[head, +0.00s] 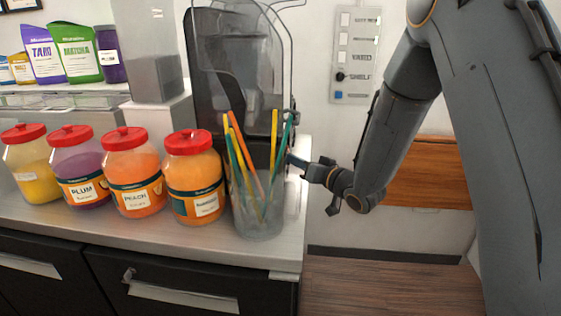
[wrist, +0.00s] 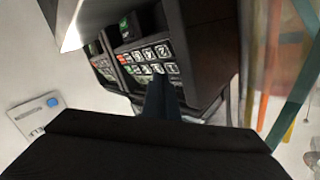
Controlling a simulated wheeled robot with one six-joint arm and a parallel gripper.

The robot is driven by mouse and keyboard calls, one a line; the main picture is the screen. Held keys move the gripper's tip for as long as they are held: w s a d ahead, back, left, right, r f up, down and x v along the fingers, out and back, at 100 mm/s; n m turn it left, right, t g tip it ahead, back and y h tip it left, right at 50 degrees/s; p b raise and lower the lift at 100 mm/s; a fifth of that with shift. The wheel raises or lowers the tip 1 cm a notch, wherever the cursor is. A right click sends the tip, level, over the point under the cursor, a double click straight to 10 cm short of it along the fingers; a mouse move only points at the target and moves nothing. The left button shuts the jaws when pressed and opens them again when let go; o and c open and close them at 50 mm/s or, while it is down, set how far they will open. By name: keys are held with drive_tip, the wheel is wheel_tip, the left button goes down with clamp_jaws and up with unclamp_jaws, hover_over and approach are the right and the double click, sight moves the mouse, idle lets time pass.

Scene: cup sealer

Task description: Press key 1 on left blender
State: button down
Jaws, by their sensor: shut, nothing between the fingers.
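A dark blender (head: 228,75) with a clear cover stands at the back of the counter in the head view. Its base is partly hidden by the cup of straws. In the wrist view, the dark blender base (wrist: 205,40) carries a keypad (wrist: 147,55) with several pale keys, a few green and one red. A second, similar keypad (wrist: 102,62) shows beside it, further left. I cannot tell which is the left blender's. My gripper (head: 292,158) is shut and empty, at the blender's right side. Its fingertips (wrist: 160,88) overlap the nearer keypad's lower edge; contact cannot be told.
A clear cup of colored straws (head: 258,212) stands at the counter's front right, close to my gripper. Several red-lidded jars (head: 193,180) line the counter to its left. A wall switch panel (head: 356,55) is behind. Open floor lies right of the counter.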

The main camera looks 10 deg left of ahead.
drive_tip(key=d, duration=0.1)
drive_tip(key=d+r+p, duration=0.1)
drive_tip(key=d, duration=0.2)
drive_tip(key=shift+d+r, duration=0.25)
drive_tip(key=shift+d, duration=0.15)
idle(0.5)
